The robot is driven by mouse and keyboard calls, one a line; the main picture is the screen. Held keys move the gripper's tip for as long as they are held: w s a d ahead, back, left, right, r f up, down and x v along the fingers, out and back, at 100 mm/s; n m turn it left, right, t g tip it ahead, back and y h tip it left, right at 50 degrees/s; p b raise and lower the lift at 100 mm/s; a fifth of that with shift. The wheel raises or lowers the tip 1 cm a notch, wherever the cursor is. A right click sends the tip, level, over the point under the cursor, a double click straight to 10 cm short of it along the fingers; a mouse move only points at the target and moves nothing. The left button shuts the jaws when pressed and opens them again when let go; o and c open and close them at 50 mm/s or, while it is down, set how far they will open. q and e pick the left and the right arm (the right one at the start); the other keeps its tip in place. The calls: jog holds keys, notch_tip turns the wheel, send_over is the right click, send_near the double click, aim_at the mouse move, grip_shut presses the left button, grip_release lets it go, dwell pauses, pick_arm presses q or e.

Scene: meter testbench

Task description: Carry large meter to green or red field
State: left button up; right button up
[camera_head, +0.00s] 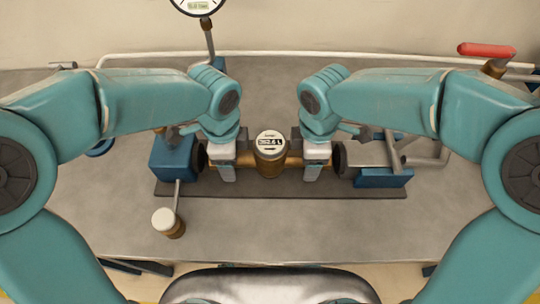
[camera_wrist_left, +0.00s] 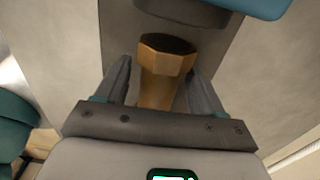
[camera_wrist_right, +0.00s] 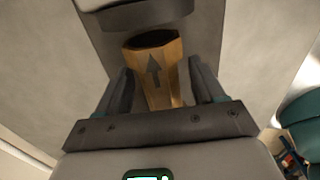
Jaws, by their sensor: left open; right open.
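The large meter (camera_head: 270,143) is a brass body with a round white dial. It lies in the middle of the testbench between two dark clamp ends. My left gripper (camera_head: 225,170) is open, with its fingers on either side of the meter's left brass pipe end, which shows in the left wrist view (camera_wrist_left: 163,82). My right gripper (camera_head: 316,170) is open, with its fingers either side of the right brass pipe end, marked with a dark arrow in the right wrist view (camera_wrist_right: 155,80). Contact with the fingers cannot be told. No green or red field is visible.
A blue clamp block (camera_head: 172,160) stands at the left and a blue and metal clamp (camera_head: 384,178) at the right. A small brass part with a white top (camera_head: 166,222) is at the front left. A red handle (camera_head: 487,50) and gauge (camera_head: 198,5) are behind. The front bench is mostly clear.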

pick_arm(q)
jog(key=shift+s+f, duration=0.1)
jog(key=shift+s, duration=0.05)
pick_arm(e)
jog(key=shift+s+f, duration=0.1)
jog(key=shift+s, duration=0.05)
jog(key=shift+d, duration=0.1)
pick_arm(q)
jog(key=shift+c, duration=0.3)
pick_arm(e)
jog(key=shift+c, duration=0.3)
pick_arm(q)
jog(key=c, duration=1)
pick_arm(e)
jog(key=c, duration=1)
pick_arm(q)
grip_shut()
pick_arm(e)
grip_shut()
